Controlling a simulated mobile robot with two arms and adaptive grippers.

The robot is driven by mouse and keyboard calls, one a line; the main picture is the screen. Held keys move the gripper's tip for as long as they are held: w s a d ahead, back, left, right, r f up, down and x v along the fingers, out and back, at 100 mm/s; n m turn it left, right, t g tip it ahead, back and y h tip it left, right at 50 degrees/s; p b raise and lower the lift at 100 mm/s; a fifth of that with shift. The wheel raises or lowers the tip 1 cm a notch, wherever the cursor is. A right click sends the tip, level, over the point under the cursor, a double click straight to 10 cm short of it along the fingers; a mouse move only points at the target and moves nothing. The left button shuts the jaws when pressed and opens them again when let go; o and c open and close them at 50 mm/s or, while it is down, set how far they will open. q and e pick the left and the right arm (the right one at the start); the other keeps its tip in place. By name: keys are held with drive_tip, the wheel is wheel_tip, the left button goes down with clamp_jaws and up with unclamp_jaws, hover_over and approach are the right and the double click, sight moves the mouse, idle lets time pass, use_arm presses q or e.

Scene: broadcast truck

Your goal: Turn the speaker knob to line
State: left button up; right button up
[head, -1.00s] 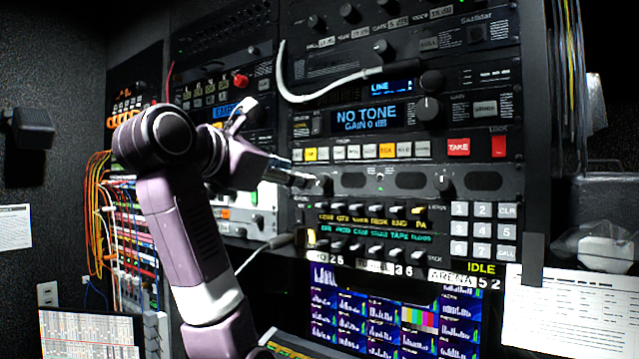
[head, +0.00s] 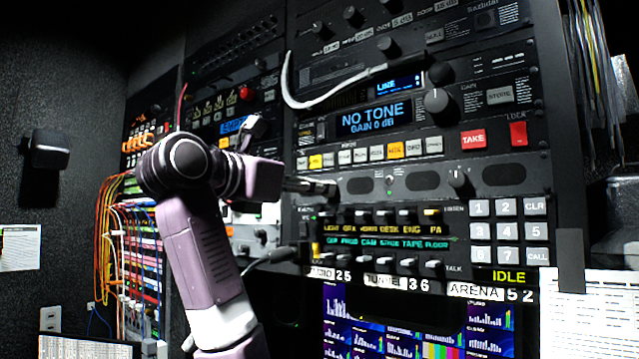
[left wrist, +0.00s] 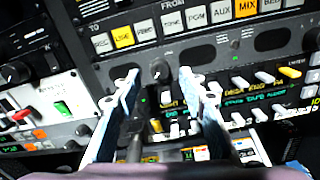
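A small dark knob (left wrist: 159,70) sits on the speaker panel, under the row of source buttons, and shows between my left fingertips in the left wrist view. Its label and pointer are too small to read. My left gripper (left wrist: 160,88) is open, its two pale fingers apart on either side of the knob; I cannot tell whether they touch it. In the head view my left gripper (head: 322,188) reaches the panel's left end and largely hides this knob. A second knob (head: 459,183) is at the panel's right end. My right gripper is not in view.
Lit source buttons (head: 394,149) run above the panel, with a red TAKE button (head: 473,139) to their right. Small switches (head: 384,220) crowd below. A white cable (head: 330,100) loops over the rack above, and another cable (head: 270,256) plugs in below.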

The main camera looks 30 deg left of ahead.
use_arm(q)
drive_tip(key=w, duration=0.2)
drive_tip(key=shift+w+p, duration=0.3)
drive_tip(key=shift+w, duration=0.05)
clamp_jaws()
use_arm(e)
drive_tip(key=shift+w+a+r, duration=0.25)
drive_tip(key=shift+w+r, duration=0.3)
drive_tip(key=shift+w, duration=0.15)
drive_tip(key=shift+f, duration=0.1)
